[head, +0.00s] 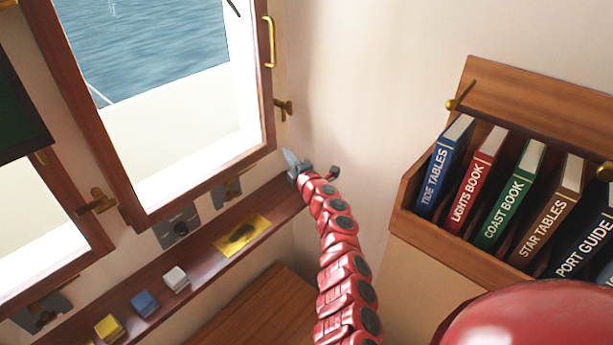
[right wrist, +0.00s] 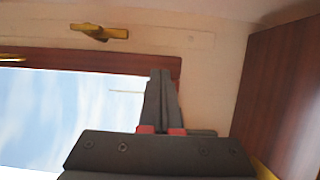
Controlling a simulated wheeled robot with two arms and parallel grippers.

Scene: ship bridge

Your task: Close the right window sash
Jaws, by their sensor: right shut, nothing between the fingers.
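The right window sash (head: 88,120) has a brown wooden frame and a pane with sea and a white ledge showing through it. A brass handle (head: 270,42) is on its right side. I cannot tell exactly how far the sash stands from its frame. My right gripper (head: 290,158) is shut and empty, just beyond the sash's lower right corner, above the sill. In the right wrist view, its closed fingers (right wrist: 162,95) show in front of the sky and a brown frame edge (right wrist: 100,62); contact cannot be told. My left gripper is out of view.
Brass catches sit beside the sash, on the right (head: 284,108) and left (head: 98,202). The wooden sill (head: 200,238) bears a yellow plaque (head: 242,235) and small coloured blocks. A bookshelf (head: 402,205) with several books juts from the right wall.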

